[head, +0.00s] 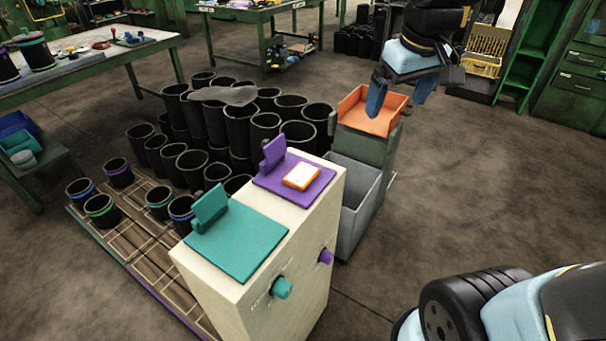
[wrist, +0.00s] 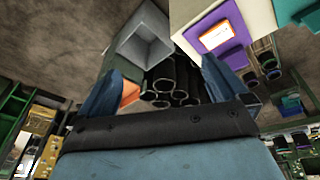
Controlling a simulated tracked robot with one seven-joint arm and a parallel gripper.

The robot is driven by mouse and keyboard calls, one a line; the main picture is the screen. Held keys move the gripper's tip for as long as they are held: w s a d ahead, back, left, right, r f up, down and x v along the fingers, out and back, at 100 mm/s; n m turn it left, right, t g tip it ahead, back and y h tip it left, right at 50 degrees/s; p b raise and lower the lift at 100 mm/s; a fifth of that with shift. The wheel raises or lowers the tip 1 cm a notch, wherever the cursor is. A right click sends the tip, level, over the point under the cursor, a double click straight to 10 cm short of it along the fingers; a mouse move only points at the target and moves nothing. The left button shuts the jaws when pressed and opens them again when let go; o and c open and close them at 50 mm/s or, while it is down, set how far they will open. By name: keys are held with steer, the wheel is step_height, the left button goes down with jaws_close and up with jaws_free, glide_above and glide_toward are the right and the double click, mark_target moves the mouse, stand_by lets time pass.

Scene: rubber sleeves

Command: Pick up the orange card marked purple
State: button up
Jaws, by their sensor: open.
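The orange card (head: 301,176) has a white face and lies flat on the purple plate (head: 317,191) on top of the pale cabinet. Any mark on its face is too small to read. The card also shows in the wrist view (wrist: 216,37), near the top, right of my fingers. My gripper (head: 397,106) has blue fingers spread apart, with nothing between them. In the head view it hangs over the orange tray, behind and right of the card and well apart from it. My fingers also show in the wrist view (wrist: 161,66).
An upright purple block (head: 273,152) stands at the plate's back left corner. A teal plate (head: 238,240) with its own block (head: 209,208) is nearer. The orange tray (head: 353,104) tops a stand beside a grey bin (head: 351,222). Several black sleeves (head: 241,130) crowd behind the cabinet.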

steer(key=w+a+f+n+g, duration=0.1)
steer(key=w+a+f+n, duration=0.25)
steer(key=a, duration=0.45)
steer(key=n+g, duration=0.2)
steer(key=n, duration=0.2)
glide_toward(302, 174)
steer(key=shift+m+h, duration=0.25)
steer(key=shift+h, duration=0.05)
steer(key=f, duration=0.8)
steer(key=shift+w+a+f, duration=0.15)
steer(key=shift+a+f, duration=0.1)
steer(key=shift+c, duration=0.3)
steer(key=c, duration=0.7)
steer(key=shift+r, duration=0.1)
